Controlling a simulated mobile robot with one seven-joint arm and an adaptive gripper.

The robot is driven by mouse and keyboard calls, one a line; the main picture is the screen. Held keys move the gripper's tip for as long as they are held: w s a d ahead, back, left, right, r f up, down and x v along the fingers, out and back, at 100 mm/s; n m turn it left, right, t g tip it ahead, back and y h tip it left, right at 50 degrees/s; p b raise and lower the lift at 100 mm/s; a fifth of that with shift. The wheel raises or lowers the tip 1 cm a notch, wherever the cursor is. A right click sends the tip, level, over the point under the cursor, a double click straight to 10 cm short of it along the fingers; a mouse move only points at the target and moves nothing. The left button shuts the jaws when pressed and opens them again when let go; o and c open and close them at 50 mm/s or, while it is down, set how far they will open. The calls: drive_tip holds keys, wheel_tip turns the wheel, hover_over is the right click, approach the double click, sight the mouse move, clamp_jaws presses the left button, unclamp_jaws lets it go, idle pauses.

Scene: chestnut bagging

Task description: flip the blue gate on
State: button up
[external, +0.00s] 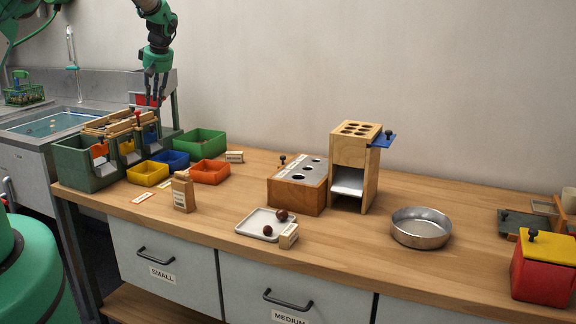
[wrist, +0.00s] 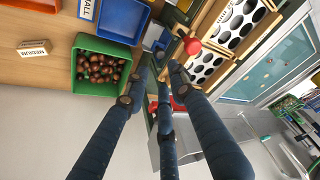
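My gripper (external: 155,99) hangs fingers down above the back right end of the green sorter (external: 88,176) at the table's left. Its dark fingers are apart with nothing seen between them; they also show in the wrist view (wrist: 157,75). The sorter has wooden rails on top and small coloured gates with knobs, among them an orange gate (external: 99,150). A red-knobbed lever (wrist: 191,45) is close beside the fingertips in the wrist view. A blue plate (external: 383,140) juts from the wooden tower (external: 354,165).
A green bin (external: 201,142), which holds chestnuts in the wrist view, stands beside blue (external: 172,158), yellow (external: 148,174) and orange (external: 210,172) bins. A sink (external: 48,123) lies left. A metal pan (external: 421,228) and red box (external: 543,270) stand right.

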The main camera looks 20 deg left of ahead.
sight(153, 126)
drive_tip(key=b+x, duration=0.1)
drive_tip(key=x, duration=0.9)
drive_tip(key=shift+a+f, duration=0.15)
clamp_jaws()
